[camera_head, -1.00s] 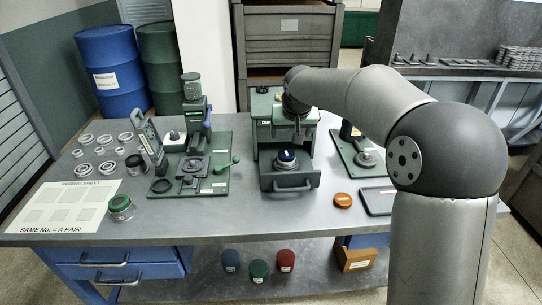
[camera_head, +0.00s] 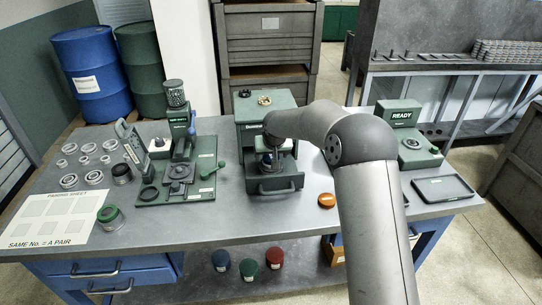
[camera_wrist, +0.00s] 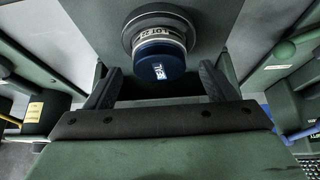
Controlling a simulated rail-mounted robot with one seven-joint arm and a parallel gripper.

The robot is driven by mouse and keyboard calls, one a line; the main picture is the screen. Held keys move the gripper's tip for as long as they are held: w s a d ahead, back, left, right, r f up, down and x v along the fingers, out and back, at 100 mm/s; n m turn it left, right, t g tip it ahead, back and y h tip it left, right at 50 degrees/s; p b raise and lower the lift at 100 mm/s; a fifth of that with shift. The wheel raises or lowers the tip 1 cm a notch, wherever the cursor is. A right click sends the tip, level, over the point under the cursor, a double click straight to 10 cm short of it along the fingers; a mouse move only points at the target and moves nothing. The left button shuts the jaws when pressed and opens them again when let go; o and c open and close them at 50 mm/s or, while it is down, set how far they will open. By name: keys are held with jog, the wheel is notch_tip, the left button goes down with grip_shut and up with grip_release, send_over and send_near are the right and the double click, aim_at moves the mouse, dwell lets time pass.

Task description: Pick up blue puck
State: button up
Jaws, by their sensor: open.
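The blue puck (camera_wrist: 160,64) shows in the wrist view, with a pale label on its face. It sits on a round grey metal ring piece (camera_wrist: 160,22) in the green machine's front tray. In the head view the blue puck (camera_head: 267,164) is small and partly covered by my arm's end. My gripper (camera_wrist: 160,85) has its two dark fingers apart, one on each side below the puck in the wrist view. No finger visibly touches the puck, and nothing is between them that is clearly held.
The green machine (camera_head: 257,117) stands around the tray, with its handle (camera_head: 275,184) in front. A green press (camera_head: 180,160) is to the left and a READY unit (camera_head: 405,130) to the right.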

jog(key=shift+w+f, duration=0.1)
jog(key=shift+f, duration=0.05)
jog(key=c, duration=1.2)
